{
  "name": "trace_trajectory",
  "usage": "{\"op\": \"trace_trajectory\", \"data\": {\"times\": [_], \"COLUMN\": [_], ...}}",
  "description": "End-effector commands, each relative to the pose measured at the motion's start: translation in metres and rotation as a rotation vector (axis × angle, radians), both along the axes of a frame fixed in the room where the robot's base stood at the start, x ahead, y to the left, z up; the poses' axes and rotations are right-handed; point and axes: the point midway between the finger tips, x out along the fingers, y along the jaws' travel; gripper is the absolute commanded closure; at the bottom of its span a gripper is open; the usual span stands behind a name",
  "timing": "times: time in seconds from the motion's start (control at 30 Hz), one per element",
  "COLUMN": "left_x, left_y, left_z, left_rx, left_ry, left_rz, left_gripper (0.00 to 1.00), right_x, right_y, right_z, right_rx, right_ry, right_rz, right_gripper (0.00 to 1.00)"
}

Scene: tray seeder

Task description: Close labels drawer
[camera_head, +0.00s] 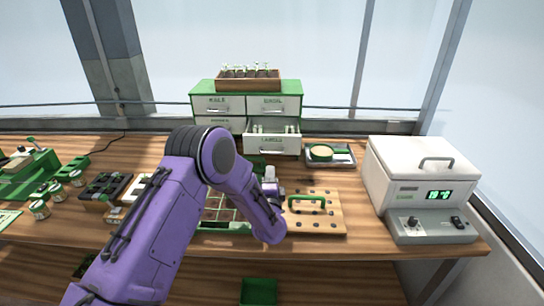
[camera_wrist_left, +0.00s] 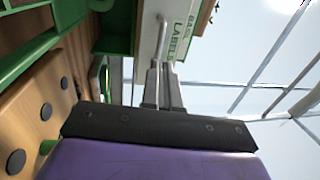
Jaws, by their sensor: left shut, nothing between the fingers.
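The labels drawer (camera_head: 272,146) is in the lower right of the green-topped white cabinet (camera_head: 246,86). It is pulled out, and pale upright items show inside it. My left gripper (camera_head: 270,172) is just in front of and below the drawer in the head view, partly hidden by my purple arm. In the left wrist view the drawer front (camera_wrist_left: 178,38) fills the top middle, with its grey bar handle (camera_wrist_left: 161,38). The shut, empty fingertips (camera_wrist_left: 160,66) point at the handle, close to it; I cannot tell whether they touch. My right gripper is not in view.
A wooden board with a green handle (camera_head: 318,222) is at front right, beside a white box (camera_head: 418,170) with a display.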

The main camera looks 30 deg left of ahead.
Motion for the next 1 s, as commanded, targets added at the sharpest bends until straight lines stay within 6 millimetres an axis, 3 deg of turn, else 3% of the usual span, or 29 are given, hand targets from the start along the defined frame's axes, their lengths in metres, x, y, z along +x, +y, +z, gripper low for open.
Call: {"op": "trace_trajectory", "data": {"times": [0.2, 0.33, 0.77, 1.0], "left_x": [0.036, 0.049, 0.055, 0.067], "left_y": [0.023, 0.028, 0.031, 0.041], "left_z": [0.011, 0.012, 0.011, 0.007], "left_rx": [-0.002, -0.003, 0.000, 0.004], "left_ry": [-0.001, 0.000, 0.000, -0.004], "left_rz": [0.001, -0.003, -0.005, -0.002], "left_gripper": [1.00, 1.00, 1.00, 1.00], "right_x": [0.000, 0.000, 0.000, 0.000], "right_y": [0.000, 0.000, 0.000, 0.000], "right_z": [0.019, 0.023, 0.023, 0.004], "right_rx": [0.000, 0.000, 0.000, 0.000], "right_ry": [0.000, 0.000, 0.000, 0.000], "right_rz": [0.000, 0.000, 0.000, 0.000], "right_gripper": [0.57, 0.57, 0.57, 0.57]}}
